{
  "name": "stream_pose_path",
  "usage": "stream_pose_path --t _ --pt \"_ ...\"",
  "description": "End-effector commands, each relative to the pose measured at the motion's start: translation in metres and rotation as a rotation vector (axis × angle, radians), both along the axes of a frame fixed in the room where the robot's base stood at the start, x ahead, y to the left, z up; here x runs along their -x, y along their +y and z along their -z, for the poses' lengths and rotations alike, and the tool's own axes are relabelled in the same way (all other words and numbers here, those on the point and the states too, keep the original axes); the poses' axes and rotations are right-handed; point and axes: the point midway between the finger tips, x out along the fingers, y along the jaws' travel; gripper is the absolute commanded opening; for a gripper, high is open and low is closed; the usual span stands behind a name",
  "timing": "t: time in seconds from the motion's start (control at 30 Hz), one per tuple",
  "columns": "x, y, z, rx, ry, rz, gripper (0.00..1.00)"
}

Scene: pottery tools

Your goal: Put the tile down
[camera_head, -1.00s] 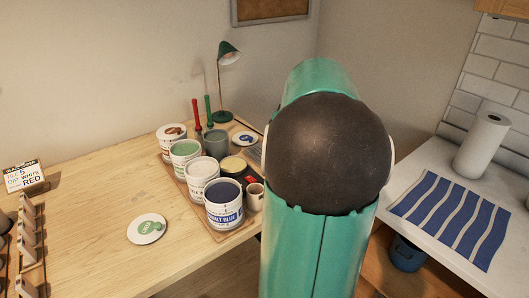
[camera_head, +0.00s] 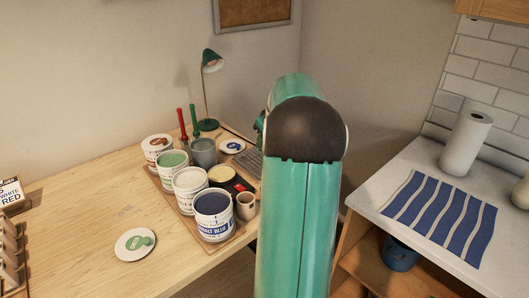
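No tile can be made out in the head view. My own green arm with its dark round joint fills the middle and hides what is behind it. My gripper's fingers are not visible; only a small green and dark part of my arm shows at the joint's left edge. A grey ridged rack (camera_head: 248,162) lies on the wooden table, partly hidden by my arm. A card (camera_head: 10,196) with "WHITE" and "RED" readable stands at the left edge. A slotted wooden rack (camera_head: 12,262) is below it, cut off by the picture edge.
A wooden tray (camera_head: 183,208) holds several glaze tubs, including a cobalt blue one (camera_head: 214,216), and a small cup (camera_head: 247,205). A green-marked white disc (camera_head: 135,244) lies nearby. A lamp (camera_head: 210,90) stands behind. A striped cloth (camera_head: 440,215) and paper roll (camera_head: 466,143) are on the right counter.

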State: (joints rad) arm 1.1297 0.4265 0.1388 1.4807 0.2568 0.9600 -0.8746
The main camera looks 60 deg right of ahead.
Motion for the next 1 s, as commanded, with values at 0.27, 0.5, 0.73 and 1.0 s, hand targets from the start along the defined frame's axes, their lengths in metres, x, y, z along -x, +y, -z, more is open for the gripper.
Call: stream_pose_path --t 0.27,0.5,0.73,1.0 --pt "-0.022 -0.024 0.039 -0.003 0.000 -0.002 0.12" --pt "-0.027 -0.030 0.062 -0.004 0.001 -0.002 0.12" --pt "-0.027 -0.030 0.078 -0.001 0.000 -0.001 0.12" --pt "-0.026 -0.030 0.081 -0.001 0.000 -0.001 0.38"
